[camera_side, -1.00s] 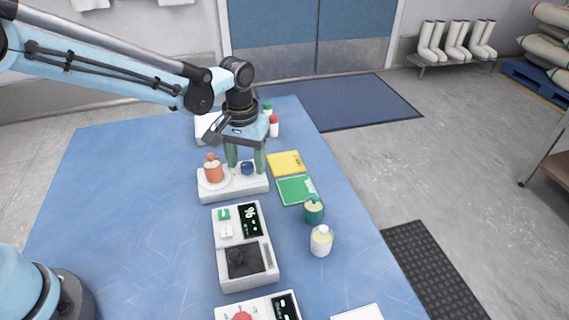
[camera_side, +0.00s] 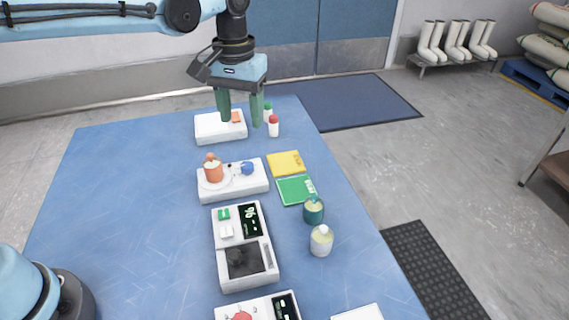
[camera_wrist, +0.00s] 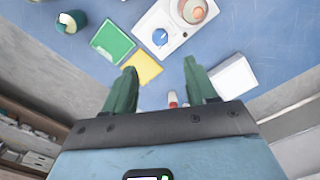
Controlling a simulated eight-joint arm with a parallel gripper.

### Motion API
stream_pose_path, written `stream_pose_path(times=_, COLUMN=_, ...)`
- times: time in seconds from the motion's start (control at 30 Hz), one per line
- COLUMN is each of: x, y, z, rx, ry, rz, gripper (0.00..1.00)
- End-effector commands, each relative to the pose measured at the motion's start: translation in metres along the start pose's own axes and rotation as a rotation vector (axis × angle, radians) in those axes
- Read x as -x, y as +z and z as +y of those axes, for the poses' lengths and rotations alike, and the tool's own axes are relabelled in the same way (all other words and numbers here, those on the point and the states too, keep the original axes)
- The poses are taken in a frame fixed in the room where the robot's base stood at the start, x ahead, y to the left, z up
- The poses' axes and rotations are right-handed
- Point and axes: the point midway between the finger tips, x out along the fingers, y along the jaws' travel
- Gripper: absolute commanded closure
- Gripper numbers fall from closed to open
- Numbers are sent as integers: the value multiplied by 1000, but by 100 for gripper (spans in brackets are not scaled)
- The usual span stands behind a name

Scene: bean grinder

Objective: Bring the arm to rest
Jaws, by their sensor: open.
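My gripper (camera_side: 240,108) is open and empty, raised above the far part of the blue table. It also shows in the wrist view (camera_wrist: 158,82), its green fingers spread with nothing between the tips. In the side view it hangs beyond the bean grinder (camera_side: 258,183), a white base with an orange cup (camera_side: 213,171) on its left and a blue knob (camera_side: 247,168) on its right. The grinder also shows at the top of the wrist view (camera_wrist: 172,48). The gripper touches neither. My arm comes in from the upper left.
A white box (camera_side: 212,128) and two small bottles, one red-capped (camera_side: 273,127), stand near the fingers. Yellow (camera_side: 286,162) and green (camera_side: 296,189) pads, a teal jar (camera_side: 313,211), a pale bottle (camera_side: 321,241) and a scale-like device (camera_side: 226,250) lie nearer. The table's left side is clear.

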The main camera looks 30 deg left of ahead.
Motion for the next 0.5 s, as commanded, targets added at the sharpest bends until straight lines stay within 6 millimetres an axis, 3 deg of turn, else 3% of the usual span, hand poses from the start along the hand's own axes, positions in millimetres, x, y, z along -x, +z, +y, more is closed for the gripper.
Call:
stream_pose_path(times=0.33, x=1, y=0, z=0, rx=0, ry=1, rz=1, gripper=43)
stream_pose_path(times=0.5, x=8, y=8, z=-12, rx=-11, ry=17, rz=38, gripper=43)
